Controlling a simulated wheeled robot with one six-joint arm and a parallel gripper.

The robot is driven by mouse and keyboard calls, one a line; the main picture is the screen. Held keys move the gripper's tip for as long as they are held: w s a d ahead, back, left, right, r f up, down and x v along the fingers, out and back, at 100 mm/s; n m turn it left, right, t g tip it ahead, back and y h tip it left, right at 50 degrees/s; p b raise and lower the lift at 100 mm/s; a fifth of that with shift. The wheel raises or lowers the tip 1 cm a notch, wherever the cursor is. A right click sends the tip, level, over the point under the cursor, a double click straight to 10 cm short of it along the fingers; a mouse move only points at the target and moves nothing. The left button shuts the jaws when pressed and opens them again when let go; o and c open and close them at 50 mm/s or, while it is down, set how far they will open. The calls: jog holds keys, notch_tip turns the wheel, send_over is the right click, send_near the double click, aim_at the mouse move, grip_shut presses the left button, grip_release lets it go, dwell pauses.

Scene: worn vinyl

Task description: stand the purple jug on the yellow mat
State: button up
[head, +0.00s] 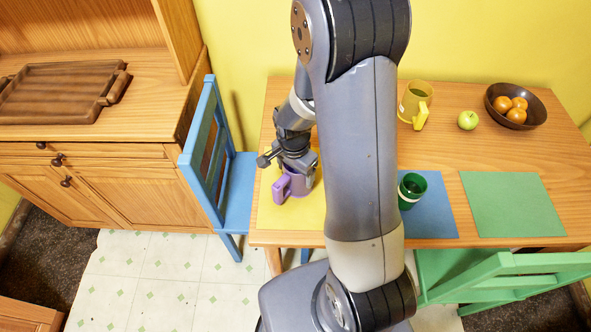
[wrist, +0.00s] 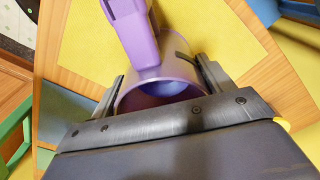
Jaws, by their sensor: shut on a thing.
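The purple jug (head: 296,184) is at the yellow mat (head: 268,212), at the left end of the wooden table, and looks upright. My gripper (head: 294,163) is above it with its jaws at the jug's rim. In the wrist view the jug (wrist: 158,66) sits between the two fingers of my gripper (wrist: 160,85), which are shut on it, and its handle points to the top. The yellow mat (wrist: 215,45) shows around and beneath the jug there. I cannot tell whether the jug's base touches the mat.
A green cup (head: 411,190) stands on the blue mat (head: 430,222). A green mat (head: 510,205) is bare. A yellow jug (head: 414,103), a green apple (head: 467,120) and a bowl of oranges (head: 530,118) stand at the back. A blue chair (head: 237,185) and a green chair (head: 500,272) stand by the table.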

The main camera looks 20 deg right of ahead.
jog(key=o, duration=2.1)
jog(key=shift+r, duration=0.2)
jog(key=shift+s+a+r+p, duration=0.1)
jog(key=shift+a+r+p, duration=0.05)
jog(key=shift+r+p, duration=3.2)
jog(key=shift+r+b, duration=0.55)
jog(key=r, duration=1)
jog(key=shift+s+a+r+b, duration=0.15)
jog(key=shift+a+r+b, duration=0.05)
jog(key=shift+r+b, duration=0.15)
jog(key=shift+f, duration=0.1)
